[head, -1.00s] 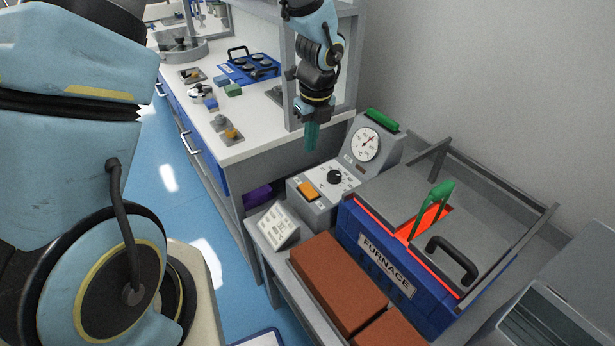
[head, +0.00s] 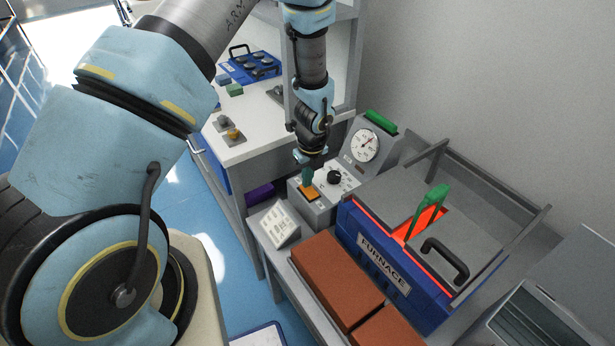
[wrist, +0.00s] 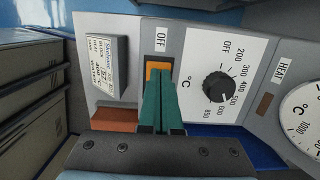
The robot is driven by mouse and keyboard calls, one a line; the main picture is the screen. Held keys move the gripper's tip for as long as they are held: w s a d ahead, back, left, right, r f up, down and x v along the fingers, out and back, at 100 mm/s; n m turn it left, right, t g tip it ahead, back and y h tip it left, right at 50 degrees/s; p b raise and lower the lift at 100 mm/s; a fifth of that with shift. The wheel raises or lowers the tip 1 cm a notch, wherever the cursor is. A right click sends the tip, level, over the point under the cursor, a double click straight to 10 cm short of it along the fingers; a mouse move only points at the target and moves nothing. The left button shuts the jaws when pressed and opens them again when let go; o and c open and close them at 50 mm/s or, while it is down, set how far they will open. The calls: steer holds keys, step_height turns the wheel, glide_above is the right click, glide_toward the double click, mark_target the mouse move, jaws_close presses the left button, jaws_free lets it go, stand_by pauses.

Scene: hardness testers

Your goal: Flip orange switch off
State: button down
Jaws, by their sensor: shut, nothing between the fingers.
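The orange switch (head: 311,194) is on the front left of the grey furnace control box (head: 318,212). In the wrist view the orange switch (wrist: 155,70) sits just below an OFF label (wrist: 161,40). My gripper (head: 308,176) has green fingers and is shut and empty. In the wrist view the fingertips (wrist: 160,82) overlap the lower part of the switch, hiding it; I cannot tell for sure whether they touch it. The switch's tilt is hard to make out.
A black temperature knob (head: 334,177) and a round gauge (head: 365,146) are right of the switch. The blue furnace (head: 385,265) glows red, with a green-handled tool (head: 431,207) at its opening. Red-brown bricks (head: 336,283) and a small labelled block (head: 274,223) lie in front.

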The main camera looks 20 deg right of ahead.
steer(key=shift+w+f+b, duration=0.1)
steer(key=shift+f+b, duration=0.15)
steer(key=shift+b, duration=0.05)
steer(key=shift+s, duration=0.2)
steer(key=shift+s+d+r, duration=0.15)
steer(key=shift+s+r, duration=0.05)
steer(key=shift+s, duration=0.4)
steer(key=shift+r, duration=0.1)
steer(key=shift+r+p, duration=0.35)
steer(key=shift+p, duration=0.1)
step_height(320, 180, up, 13)
steer(key=w, duration=0.1)
steer(key=shift+w+a, duration=0.2)
steer(key=shift+w, duration=0.15)
